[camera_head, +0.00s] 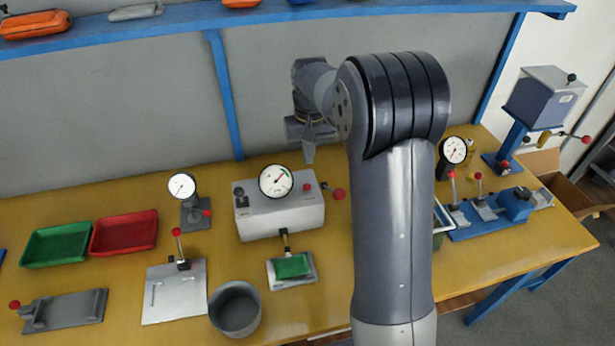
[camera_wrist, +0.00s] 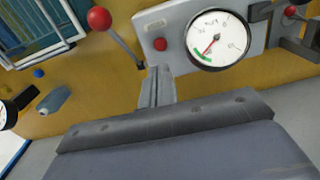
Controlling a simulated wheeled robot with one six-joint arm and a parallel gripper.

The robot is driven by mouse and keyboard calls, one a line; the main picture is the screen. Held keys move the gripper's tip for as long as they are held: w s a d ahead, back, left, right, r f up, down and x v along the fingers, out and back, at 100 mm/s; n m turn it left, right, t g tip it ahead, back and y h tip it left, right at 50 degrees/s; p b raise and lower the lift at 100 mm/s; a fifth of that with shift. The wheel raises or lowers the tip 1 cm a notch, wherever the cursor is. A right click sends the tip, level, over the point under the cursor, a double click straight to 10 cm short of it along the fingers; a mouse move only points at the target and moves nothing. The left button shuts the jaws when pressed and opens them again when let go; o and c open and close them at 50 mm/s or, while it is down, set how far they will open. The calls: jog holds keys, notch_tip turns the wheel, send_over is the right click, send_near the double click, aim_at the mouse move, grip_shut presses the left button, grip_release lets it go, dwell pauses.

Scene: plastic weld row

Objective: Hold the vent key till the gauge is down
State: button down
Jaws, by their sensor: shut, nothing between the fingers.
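A pale grey box (camera_head: 280,212) on the bench carries a round white gauge (camera_head: 277,181). A red round button (camera_head: 306,187), likely the vent key, sits right of the gauge. In the wrist view the gauge (camera_wrist: 219,40) shows a red needle lying by a green band, and the button (camera_wrist: 160,44) is fully visible. My gripper (camera_head: 308,155) hangs behind the box in the head view, pointing down. In the wrist view its fingers (camera_wrist: 155,72) are shut and empty, their tips close to the button with a small gap in the picture; contact cannot be told.
A lever with a red ball (camera_head: 338,193) sticks out from the box's right side, close to my gripper. A black knob (camera_head: 241,198) is on the box's left. A plate with a green pad (camera_head: 291,266) and a grey bowl (camera_head: 236,308) stand in front.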

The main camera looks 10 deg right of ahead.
aim_at(308, 188)
notch_tip(308, 188, down, 9)
jog(key=shift+a+r+p, duration=0.1)
jog(key=shift+r+p, duration=0.05)
jog(key=shift+p, duration=0.6)
jog(key=shift+f+b, duration=0.85)
jog(key=shift+f, duration=0.1)
jog(key=shift+s+f, duration=0.25)
jog(key=shift+f, duration=0.1)
notch_tip(308, 188, up, 15)
jog(key=shift+w+d+p, duration=0.2)
jog(key=shift+w+p, duration=0.05)
jog(key=shift+p, duration=0.2)
